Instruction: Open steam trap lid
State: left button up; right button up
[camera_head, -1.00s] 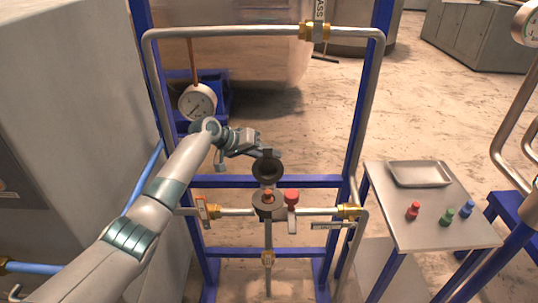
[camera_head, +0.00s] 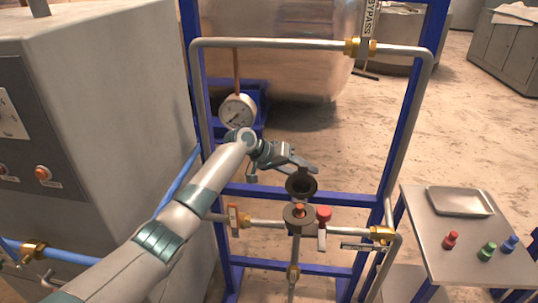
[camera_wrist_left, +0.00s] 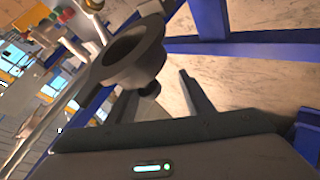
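The steam trap lid (camera_head: 301,187) is a dark, round, hollow piece. It stands tilted up above the trap body (camera_head: 292,220), with its hollow side facing the head camera. The trap body sits on the horizontal pipe and shows an orange-red piece (camera_head: 299,209) in its top. My left gripper (camera_head: 306,167) is just behind and above the lid. In the left wrist view the lid (camera_wrist_left: 150,62) is close, and a small dark knob on it lies between the spread fingers of the gripper (camera_wrist_left: 160,92). The fingers look open. My right gripper is not in view.
A red-handled valve (camera_head: 323,215) stands right of the trap, and an orange-handled valve (camera_head: 233,217) left. A pressure gauge (camera_head: 238,111) hangs above. Blue posts and grey pipes frame the area. A side table (camera_head: 450,270) at right holds a tray (camera_head: 460,202) and small coloured pieces.

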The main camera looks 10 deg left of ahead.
pick_arm(q)
jog(key=b+v, duration=0.3)
jog(key=v, duration=1.4)
jog(key=shift+w+a, duration=0.15)
jog(key=shift+w, duration=0.1)
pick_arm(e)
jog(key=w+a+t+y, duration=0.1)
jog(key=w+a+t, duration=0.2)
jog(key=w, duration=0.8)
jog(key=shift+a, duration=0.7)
